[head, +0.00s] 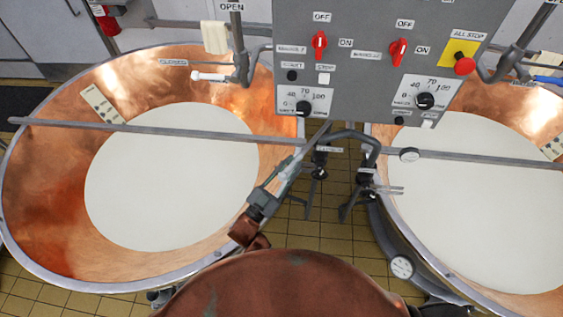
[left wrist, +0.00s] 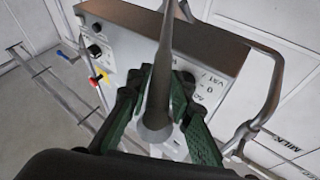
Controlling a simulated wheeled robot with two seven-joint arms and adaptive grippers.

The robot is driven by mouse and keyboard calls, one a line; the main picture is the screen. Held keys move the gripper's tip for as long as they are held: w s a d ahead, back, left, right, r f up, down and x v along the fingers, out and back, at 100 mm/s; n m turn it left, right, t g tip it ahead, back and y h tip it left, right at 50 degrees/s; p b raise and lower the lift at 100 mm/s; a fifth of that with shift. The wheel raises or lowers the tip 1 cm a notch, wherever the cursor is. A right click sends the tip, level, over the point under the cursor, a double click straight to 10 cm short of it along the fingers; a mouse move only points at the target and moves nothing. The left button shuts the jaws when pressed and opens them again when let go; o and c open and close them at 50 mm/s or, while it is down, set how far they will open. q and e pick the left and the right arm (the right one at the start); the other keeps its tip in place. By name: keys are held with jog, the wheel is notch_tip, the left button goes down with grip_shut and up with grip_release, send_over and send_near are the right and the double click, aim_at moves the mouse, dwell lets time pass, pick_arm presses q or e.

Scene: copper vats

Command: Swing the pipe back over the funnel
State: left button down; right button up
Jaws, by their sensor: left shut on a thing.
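A slim grey pipe (left wrist: 166,60) runs up the middle of the left wrist view, its rounded near end between the green-padded fingers of my left gripper (left wrist: 168,112). The fingers are closed on it. In the head view my left gripper (head: 284,172) is over the inner rim of the left vat, below the control panel. The grey pipe (head: 317,136) shows as a thin slanted piece rising from the fingers towards the panel. I cannot make out a funnel in either view. My right gripper is not in view.
A left copper vat (head: 55,200) and a right copper vat (head: 385,160) hold white liquid, each with a grey bar across. A grey control panel (head: 360,70) stands behind. Bent black pipework (head: 352,137) and valves fill the narrow gap. Tiled floor (head: 320,225) shows between the vats.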

pick_arm(q)
jog(key=c, duration=2.2)
grip_release()
jog(key=shift+s+d+r, duration=0.1)
jog(key=shift+r, duration=0.3)
jog(key=o, duration=0.4)
jog(key=shift+f, duration=0.2)
jog(key=shift+f, duration=0.15)
jog(key=v, duration=1.2)
